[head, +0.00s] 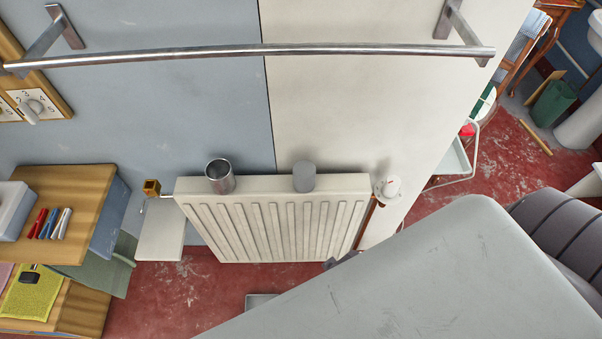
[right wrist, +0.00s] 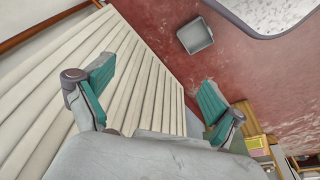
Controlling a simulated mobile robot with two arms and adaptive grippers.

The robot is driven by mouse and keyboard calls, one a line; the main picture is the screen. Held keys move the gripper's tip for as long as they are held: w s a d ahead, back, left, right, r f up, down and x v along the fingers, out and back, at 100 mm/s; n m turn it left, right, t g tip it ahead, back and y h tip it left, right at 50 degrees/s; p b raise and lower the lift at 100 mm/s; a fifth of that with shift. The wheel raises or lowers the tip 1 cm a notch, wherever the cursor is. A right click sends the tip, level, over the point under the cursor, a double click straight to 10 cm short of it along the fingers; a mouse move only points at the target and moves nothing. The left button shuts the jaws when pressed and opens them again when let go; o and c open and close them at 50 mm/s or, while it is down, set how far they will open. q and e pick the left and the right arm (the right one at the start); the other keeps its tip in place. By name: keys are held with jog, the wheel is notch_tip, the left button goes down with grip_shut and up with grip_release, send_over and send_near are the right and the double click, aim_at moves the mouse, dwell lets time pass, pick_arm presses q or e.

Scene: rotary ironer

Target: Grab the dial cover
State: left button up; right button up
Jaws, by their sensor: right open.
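No part is clearly marked as the dial cover. A plain grey cylinder (head: 304,176), perhaps a cap, stands upright on top of the white ribbed radiator (head: 275,225) in the head view. A white dial-like valve head (head: 388,188) with a small red mark sits at the radiator's right end. My right gripper (right wrist: 156,95) is open and empty in the right wrist view, its teal-padded fingers wide apart before the radiator (right wrist: 75,85). In the head view my grey arm hides most of it. My left gripper is out of view.
An open metal cup (head: 220,177) stands left of the grey cylinder. A metal rail (head: 250,51) crosses above the radiator. A wooden shelf (head: 75,205) with pens is at left. A grey bin (right wrist: 195,35) stands on the red floor. The wall between rail and radiator is clear.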

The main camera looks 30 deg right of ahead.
jog(key=w+a+r+n+t+y, duration=0.15)
jog(key=w+r, duration=0.25)
jog(key=r, duration=0.5)
jog(key=w+a+r+m+g, duration=0.1)
jog(key=w+a+r, duration=0.15)
jog(key=r, duration=0.65)
notch_tip(320, 180, up, 15)
jog(key=n+g+h, duration=0.2)
jog(key=g, duration=0.1)
send_over(304, 168)
jog(key=f, duration=0.5)
jog(key=f+p, duration=0.1)
jog(key=f, duration=0.2)
jog(key=shift+s+a, duration=0.15)
jog(key=shift+s, duration=0.15)
jog(key=shift+w+f+p, duration=0.15)
jog(key=shift+f+p, duration=0.15)
jog(key=shift+f, duration=1.1)
jog(key=shift+w+f+p, duration=0.1)
jog(key=shift+f+p, duration=0.15)
jog(key=shift+f, duration=1.1)
jog(key=c, duration=1)
jog(key=shift+c, duration=0.2)
jog(key=shift+r, duration=0.1)
